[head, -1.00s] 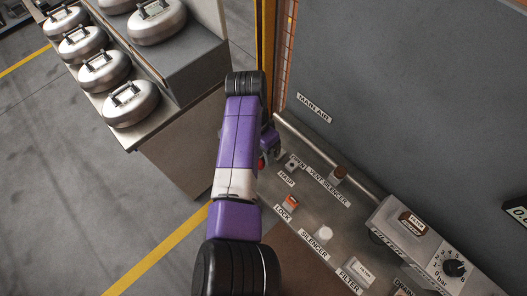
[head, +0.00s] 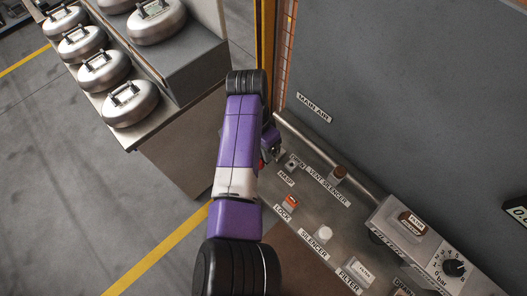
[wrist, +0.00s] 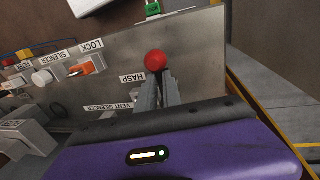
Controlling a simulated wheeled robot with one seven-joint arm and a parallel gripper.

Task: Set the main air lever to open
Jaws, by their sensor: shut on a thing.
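The main air lever shows as a round red knob (wrist: 155,61) in the wrist view, with its stem hidden between my fingers. My gripper (wrist: 156,84) is shut on the lever just below the knob. In the head view my gripper (head: 269,148) is mostly behind my purple arm, at the left end of the panel, and only a bit of red shows beside it. The MAIN AIR label (head: 313,108) is on the grey wall above the pipe. The lever's exact angle cannot be told.
The panel carries an orange lock piece (head: 291,201), a white silencer knob (head: 325,233), a brown vent silencer (head: 339,172) and a gauge box (head: 454,268). A pipe (head: 330,155) runs along the wall. Several metal canisters (head: 131,104) stand on a bench at left.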

